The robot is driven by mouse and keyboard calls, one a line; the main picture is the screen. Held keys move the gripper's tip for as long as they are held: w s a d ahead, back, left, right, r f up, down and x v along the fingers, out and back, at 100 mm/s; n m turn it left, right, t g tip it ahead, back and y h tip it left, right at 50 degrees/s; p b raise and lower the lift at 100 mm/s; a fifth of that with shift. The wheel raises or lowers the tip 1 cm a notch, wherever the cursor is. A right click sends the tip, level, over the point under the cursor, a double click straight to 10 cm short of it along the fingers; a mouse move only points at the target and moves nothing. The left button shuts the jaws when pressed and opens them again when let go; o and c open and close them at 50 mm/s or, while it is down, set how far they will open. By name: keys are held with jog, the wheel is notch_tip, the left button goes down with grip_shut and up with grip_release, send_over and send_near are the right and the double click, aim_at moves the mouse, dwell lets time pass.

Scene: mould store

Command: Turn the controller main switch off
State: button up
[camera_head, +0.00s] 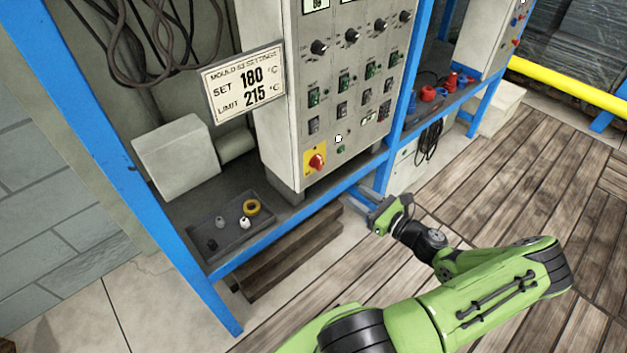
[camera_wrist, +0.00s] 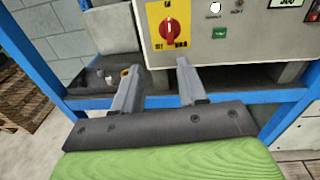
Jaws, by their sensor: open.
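The main switch (camera_head: 317,161) is a red rotary knob on a yellow plate, low on the left of the grey controller cabinet (camera_head: 281,130). In the wrist view the red switch (camera_wrist: 171,33) stands ahead of the fingers, with its handle about upright. The small lettering on its plate is too blurred to read. My gripper (camera_head: 366,207) is open and empty, to the right of and lower than the switch in the head view. In the wrist view my gripper (camera_wrist: 157,82) has its two fingers apart, pointing toward the cabinet just below the switch, not touching it.
A sign (camera_head: 245,82) reading SET 180 °C, LIMIT 215 °C juts from the cabinet's left. Blue rack posts (camera_head: 160,160) flank it. A dark tray (camera_head: 228,226) with small parts and a yellow ring sits on the shelf below. Several knobs and rocker switches lie above the main switch.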

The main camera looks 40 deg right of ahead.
aim_at(321, 164)
jog(key=shift+m+h, duration=0.6)
jog(key=shift+m, duration=0.1)
jog(key=w+b, duration=0.1)
jog(key=w, duration=0.6)
jog(key=w+b, duration=0.1)
jog(key=w, duration=0.7)
jog(key=shift+w+d+f+b, duration=0.15)
jog(key=shift+d+f+b, duration=0.05)
jog(key=shift+b, duration=0.15)
grip_shut()
